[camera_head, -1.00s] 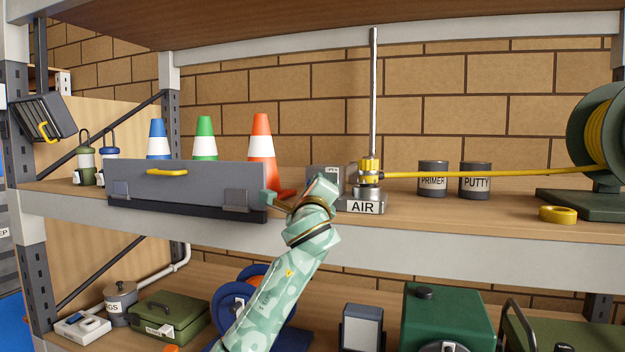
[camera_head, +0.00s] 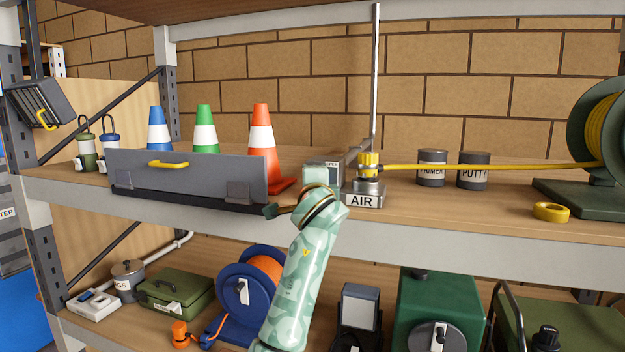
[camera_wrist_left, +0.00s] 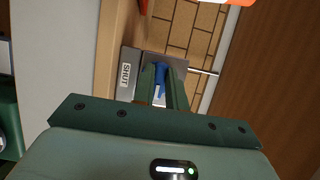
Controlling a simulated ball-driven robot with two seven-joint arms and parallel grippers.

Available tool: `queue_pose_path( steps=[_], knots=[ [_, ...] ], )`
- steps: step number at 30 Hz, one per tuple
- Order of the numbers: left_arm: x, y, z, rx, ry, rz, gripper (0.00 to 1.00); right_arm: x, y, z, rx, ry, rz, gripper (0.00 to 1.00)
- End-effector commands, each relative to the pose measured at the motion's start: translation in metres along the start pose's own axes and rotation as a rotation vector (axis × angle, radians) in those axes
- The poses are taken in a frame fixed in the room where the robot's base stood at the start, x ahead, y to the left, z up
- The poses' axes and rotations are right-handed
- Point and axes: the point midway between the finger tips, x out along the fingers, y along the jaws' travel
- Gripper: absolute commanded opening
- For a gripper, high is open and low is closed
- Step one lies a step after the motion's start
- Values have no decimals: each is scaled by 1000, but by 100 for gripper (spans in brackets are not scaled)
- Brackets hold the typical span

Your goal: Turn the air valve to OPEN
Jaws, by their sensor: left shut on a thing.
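In the left wrist view the box (camera_wrist_left: 130,62) carries a label reading SHUT (camera_wrist_left: 125,75) and a blue handle (camera_wrist_left: 160,82). My left gripper (camera_wrist_left: 163,71) has its dark green fingers closed on either side of the blue handle. My right gripper is in neither view.
A grey panel (camera_head: 205,178) with a yellow handle and several cones stand left of the valve. A metal pipe (camera_head: 376,85) rises behind it. A yellow hose (camera_head: 480,166) runs right to a reel (camera_head: 597,130). PRIMER (camera_head: 432,168) and PUTTY (camera_head: 473,171) cans stand right.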

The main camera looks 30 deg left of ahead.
Motion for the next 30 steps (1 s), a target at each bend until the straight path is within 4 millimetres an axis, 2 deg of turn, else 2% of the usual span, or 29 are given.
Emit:
queue_pose_path(
  steps=[14,15,17,26,30],
  knots=[
    [0,2,0,-12,-1,9,0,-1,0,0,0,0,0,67],
    [0,2,0,-12,-1,9,19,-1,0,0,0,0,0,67],
    [0,2,0,-12,-1,9,35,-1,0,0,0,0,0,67],
    [-1,1,0,-12,0,6,35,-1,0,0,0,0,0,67],
    [-15,2,-1,-15,2,4,35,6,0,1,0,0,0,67]
  ],
)
